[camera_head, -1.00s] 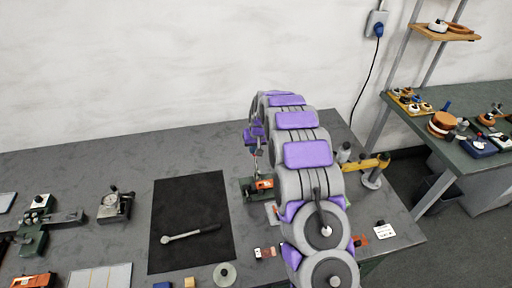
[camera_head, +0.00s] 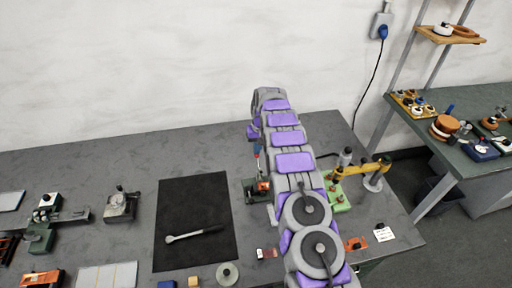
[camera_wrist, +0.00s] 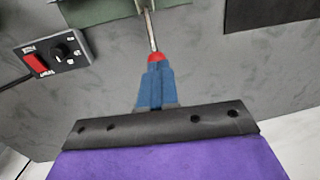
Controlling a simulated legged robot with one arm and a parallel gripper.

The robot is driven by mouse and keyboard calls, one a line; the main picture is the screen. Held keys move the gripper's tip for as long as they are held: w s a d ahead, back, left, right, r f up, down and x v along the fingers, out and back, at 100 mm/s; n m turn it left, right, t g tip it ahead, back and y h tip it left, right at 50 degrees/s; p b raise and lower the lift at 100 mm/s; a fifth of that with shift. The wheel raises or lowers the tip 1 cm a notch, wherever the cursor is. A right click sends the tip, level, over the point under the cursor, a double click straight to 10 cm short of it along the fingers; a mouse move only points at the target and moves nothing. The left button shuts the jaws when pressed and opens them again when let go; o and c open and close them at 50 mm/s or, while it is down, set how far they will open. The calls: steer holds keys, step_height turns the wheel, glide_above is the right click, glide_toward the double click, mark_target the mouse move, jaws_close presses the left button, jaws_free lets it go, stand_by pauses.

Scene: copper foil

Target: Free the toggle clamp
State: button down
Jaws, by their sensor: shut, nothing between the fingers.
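The toggle clamp (camera_head: 262,187) appears to be the small green-based fixture with an orange part, right of the black mat. A thin rod with a red collar and a blue grip (camera_head: 258,152) rises from it. In the wrist view, the blue grip (camera_wrist: 155,85) and metal rod lead up to a green base (camera_wrist: 105,8). My gripper (camera_wrist: 156,107) is shut, at the near end of the blue grip. The black wrist plate hides most of the fingers, so I cannot tell whether they touch the grip.
A black mat (camera_head: 180,245) with a ratchet wrench (camera_head: 192,234) lies left of the clamp. A green fixture (camera_head: 338,197) and a yellow arm on a stand (camera_head: 360,170) are to its right. A box with a red switch (camera_wrist: 52,55) shows in the wrist view.

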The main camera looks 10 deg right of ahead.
steer(key=shift+w+d+f, duration=0.1)
steer(key=shift+w+f, duration=0.25)
steer(key=shift+w, duration=0.15)
steer(key=shift+d, duration=0.1)
steer(key=shift+d+f, duration=0.1)
steer(key=shift+d, duration=0.2)
steer(key=shift+a, duration=0.15)
stand_by(0.5)
steer(key=shift+s, duration=0.15)
steer(key=shift+s, duration=0.45)
steer(key=shift+s+r, duration=0.15)
steer(key=shift+r, duration=0.2)
